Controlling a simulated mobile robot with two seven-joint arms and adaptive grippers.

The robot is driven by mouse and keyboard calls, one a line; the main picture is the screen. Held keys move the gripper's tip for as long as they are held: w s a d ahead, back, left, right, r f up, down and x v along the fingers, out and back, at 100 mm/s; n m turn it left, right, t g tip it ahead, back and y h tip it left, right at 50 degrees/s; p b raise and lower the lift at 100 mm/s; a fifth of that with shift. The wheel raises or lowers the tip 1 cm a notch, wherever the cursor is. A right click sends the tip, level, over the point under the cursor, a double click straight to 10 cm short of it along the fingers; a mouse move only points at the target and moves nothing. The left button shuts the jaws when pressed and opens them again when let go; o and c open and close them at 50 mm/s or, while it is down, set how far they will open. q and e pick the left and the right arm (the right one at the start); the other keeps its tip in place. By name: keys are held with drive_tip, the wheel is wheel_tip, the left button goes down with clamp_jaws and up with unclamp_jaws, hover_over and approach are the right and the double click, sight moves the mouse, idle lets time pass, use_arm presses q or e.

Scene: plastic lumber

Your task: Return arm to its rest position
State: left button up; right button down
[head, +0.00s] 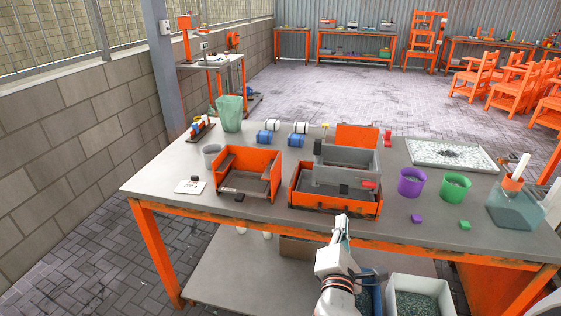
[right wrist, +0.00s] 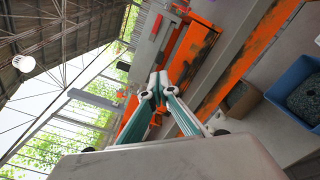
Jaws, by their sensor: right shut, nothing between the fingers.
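My right arm rises from the bottom of the head view. Its gripper (head: 342,228) is shut and empty, pointing up in front of the table's near edge. In the right wrist view the fingers of the right gripper (right wrist: 158,82) meet at their tips with nothing between them. The worktable (head: 300,224) has a grey top and an orange frame. The gripper appears in front of its edge, just below the orange and grey bin (head: 333,198) in the picture. I cannot tell the exact gap. My left gripper is in neither view.
An open orange box (head: 262,160) stands left of the bin. Purple (head: 410,182) and green (head: 455,187) cups and a clear container (head: 512,206) stand to the right. Below the table edge are a white bin (head: 420,304) and a blue bin (right wrist: 296,92) holding grey bits.

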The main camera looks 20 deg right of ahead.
drive_tip(key=s+a+f+m+g+y, duration=0.1)
drive_tip(key=s+a+f+m+y, duration=0.25)
drive_tip(key=f, duration=0.55)
drive_tip(key=s+a+f+m+g+y, duration=0.1)
drive_tip(key=s+a+f+m+y, duration=0.25)
drive_tip(key=f, duration=0.55)
drive_tip(key=s+a+f+m+g+y, duration=0.2)
drive_tip(key=s+a+f+m+y, duration=0.3)
drive_tip(key=s+f+m, duration=0.2)
wheel_tip(320, 180, down, 2)
drive_tip(key=s, duration=0.2)
drive_tip(key=shift+s+a+g, duration=0.15)
drive_tip(key=shift+s+g, duration=0.15)
drive_tip(key=shift+s, duration=0.05)
